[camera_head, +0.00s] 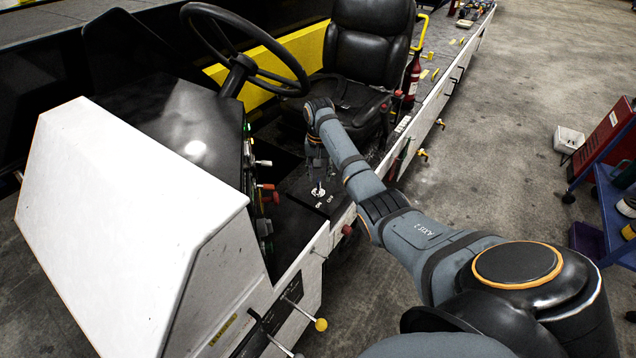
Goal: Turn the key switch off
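The key switch (318,191) is a small light-coloured round piece on the dark panel beside the driver's seat. The words ON and OFF are printed just below it in the picture. My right arm reaches in from the lower right, and its dark gripper (316,172) points down just above the key switch. The fingertips are small and dark here, so I cannot tell whether they touch the key or how far apart they are. The key's exact turn angle is too small to read. My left gripper is out of view.
A steering wheel (245,50) and black seat (368,45) stand behind the gripper. A white console cover (120,220) fills the left, with red-knobbed levers (268,190) near the switch. A red fire extinguisher (412,75) stands beside the seat. A blue cart (612,205) is at right; open floor lies between.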

